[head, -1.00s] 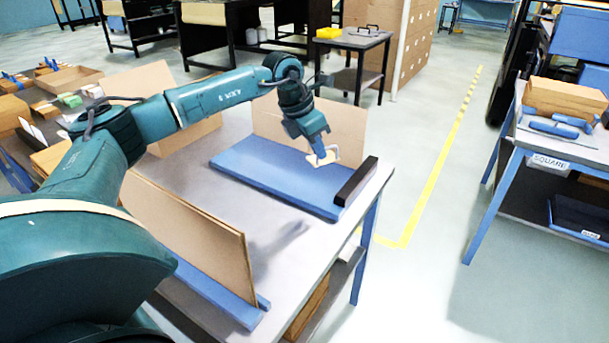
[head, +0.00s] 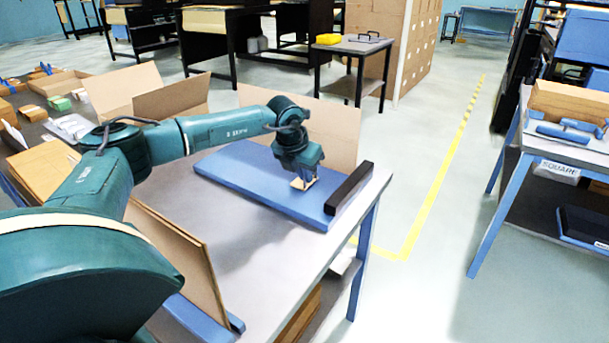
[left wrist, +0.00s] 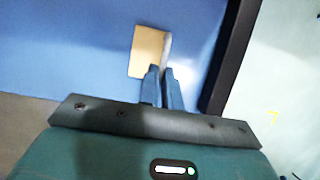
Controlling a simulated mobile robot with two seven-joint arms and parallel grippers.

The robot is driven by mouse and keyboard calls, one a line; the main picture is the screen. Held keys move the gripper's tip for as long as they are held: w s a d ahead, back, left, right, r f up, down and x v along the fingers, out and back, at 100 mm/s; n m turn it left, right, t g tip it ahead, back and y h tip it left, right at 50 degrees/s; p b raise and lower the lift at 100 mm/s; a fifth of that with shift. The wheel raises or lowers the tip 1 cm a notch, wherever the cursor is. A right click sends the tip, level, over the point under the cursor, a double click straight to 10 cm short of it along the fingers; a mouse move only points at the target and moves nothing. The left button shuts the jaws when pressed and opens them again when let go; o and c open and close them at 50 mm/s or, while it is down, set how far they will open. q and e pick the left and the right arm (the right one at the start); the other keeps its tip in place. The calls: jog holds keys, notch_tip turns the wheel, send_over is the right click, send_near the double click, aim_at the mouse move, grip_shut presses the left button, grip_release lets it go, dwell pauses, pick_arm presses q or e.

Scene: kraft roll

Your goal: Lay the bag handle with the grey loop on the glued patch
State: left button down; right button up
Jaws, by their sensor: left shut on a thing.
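My left gripper (head: 306,176) is shut on the bag handle (head: 301,184), a small tan piece with a pale edge, low over the blue board (head: 232,180) near its black bar. In the left wrist view the handle's tan face (left wrist: 147,48) lies just beyond the closed fingertips (left wrist: 161,70). A grey-white strip, probably the loop, runs along its right side. I cannot tell whether the handle touches the board. I cannot make out the glued patch; the gripper and handle may cover it. My right gripper is not in view.
The black bar (head: 349,187) stands along the board's right end, close to the gripper. An upright cardboard panel (head: 335,125) stands behind the board. Another panel (head: 170,240) stands at the table's near left. The grey tabletop (head: 265,250) between is clear.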

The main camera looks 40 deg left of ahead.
pick_arm(q)
jog(key=shift+f, duration=0.25)
jog(key=shift+f, duration=0.2)
jog(key=c, duration=1.6)
grip_release()
jog(key=shift+r, duration=0.1)
